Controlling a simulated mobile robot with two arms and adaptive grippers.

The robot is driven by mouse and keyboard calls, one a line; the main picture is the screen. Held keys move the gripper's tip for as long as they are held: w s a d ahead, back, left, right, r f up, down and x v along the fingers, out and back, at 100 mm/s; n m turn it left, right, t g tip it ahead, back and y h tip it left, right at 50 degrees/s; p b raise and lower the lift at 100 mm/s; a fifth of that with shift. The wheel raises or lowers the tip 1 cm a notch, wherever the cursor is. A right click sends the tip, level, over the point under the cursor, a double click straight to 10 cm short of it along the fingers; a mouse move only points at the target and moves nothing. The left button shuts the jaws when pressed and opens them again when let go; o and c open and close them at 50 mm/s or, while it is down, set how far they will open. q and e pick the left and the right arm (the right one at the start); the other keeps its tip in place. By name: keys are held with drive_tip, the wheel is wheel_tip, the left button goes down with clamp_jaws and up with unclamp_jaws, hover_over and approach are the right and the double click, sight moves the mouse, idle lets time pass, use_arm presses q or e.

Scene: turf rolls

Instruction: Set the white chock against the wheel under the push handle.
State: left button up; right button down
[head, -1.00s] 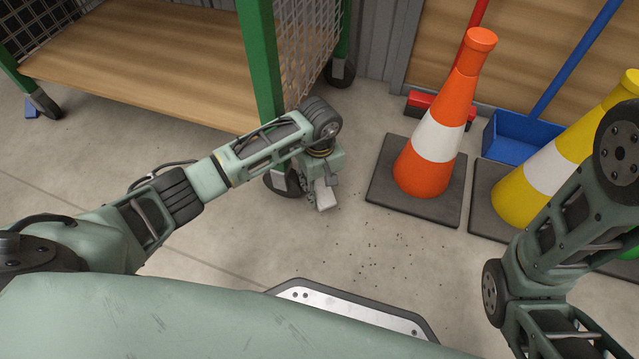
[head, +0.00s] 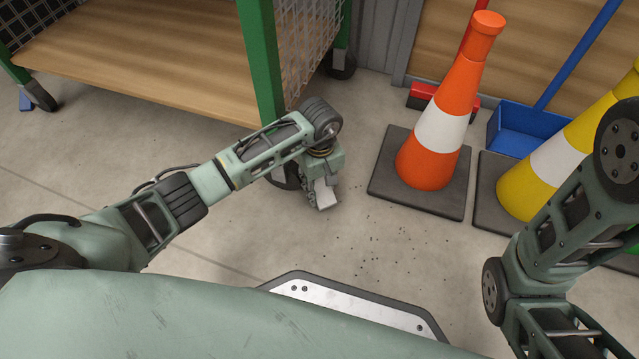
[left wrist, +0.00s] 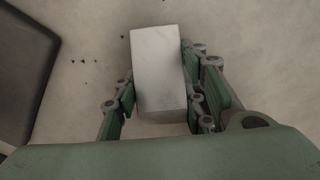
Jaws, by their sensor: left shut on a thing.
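The white chock (head: 327,195) is a pale block held by my left gripper (head: 318,190) low over the concrete floor. In the left wrist view, the chock (left wrist: 158,65) sits between the two fingers, which are shut on it. The near wheel (head: 284,176) of the green-posted cart is just left of the gripper and mostly hidden behind it. I cannot tell whether the chock touches the wheel or the floor. The push handle is not in view. My right arm shows at the right, but its gripper is out of the picture.
The cart's wooden deck (head: 130,62) and green post (head: 260,60) stand beside my left arm. An orange cone (head: 430,165) on a dark base is to the right, with a yellow cone (head: 520,192) beyond. Floor in front is clear except specks.

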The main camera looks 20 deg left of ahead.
use_arm(q)
drive_tip(key=shift+f+b, duration=0.35)
drive_tip(key=shift+f, duration=0.2)
drive_tip(key=o, duration=1.4)
drive_tip(key=shift+o, duration=0.2)
drive_tip(key=shift+r, duration=0.1)
